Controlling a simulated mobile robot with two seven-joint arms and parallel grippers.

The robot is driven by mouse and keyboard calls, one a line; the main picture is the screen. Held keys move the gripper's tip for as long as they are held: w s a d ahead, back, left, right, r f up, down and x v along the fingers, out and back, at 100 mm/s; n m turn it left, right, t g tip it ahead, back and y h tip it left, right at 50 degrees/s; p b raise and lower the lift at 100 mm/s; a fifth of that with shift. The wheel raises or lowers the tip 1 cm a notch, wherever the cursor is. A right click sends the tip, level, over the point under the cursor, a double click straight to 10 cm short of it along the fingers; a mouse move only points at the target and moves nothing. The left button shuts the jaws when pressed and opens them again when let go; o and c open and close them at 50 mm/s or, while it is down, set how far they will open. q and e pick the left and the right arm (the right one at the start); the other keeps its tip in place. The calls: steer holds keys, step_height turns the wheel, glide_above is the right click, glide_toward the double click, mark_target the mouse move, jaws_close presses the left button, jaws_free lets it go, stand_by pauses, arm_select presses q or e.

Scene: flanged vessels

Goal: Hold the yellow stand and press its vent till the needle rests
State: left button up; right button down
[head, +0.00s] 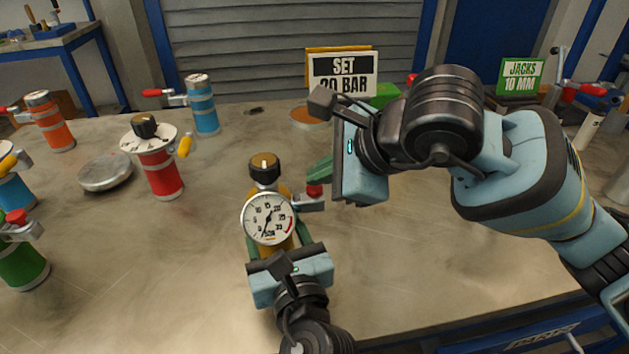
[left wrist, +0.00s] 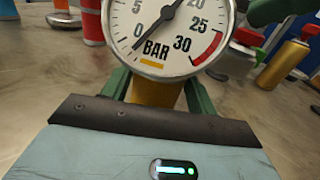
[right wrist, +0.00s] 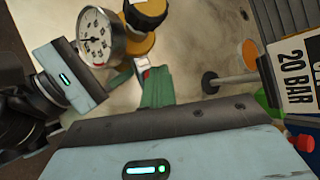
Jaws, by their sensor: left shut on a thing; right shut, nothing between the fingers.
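The yellow stand (head: 285,240) stands upright with a black knob (head: 265,165) on top and a round white bar gauge (head: 268,218) on its front. My left gripper (head: 277,243) is shut around its body, one green finger on each side; these also show in the left wrist view. The gauge needle points to the lower left, close to the 0, in the left wrist view (left wrist: 165,25). The vent (head: 314,189), a grey side arm with a red cap, sticks out to the right. My right gripper (head: 318,170) is shut and empty, its tips right at the red cap; contact is unclear.
A red vessel (head: 160,172) with a white dial, a round metal lid (head: 105,172) and a blue vessel (head: 202,105) stand left. A "SET 20 BAR" sign (head: 342,75) and an orange dish (head: 306,117) are behind.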

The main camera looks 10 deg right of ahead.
steer(key=shift+r, duration=0.1)
stand_by(0.5)
steer(key=shift+r, duration=0.85)
steer(key=shift+r, duration=2.5)
arm_select(q)
steer(key=o, duration=1.5)
steer(key=shift+s, duration=0.1)
steer(key=shift+s+d, duration=0.25)
steer(key=shift+s, duration=0.95)
steer(key=shift+s+d, duration=0.2)
steer(key=shift+s, duration=1)
steer(key=shift+s+d, duration=0.25)
steer(key=shift+s, duration=0.95)
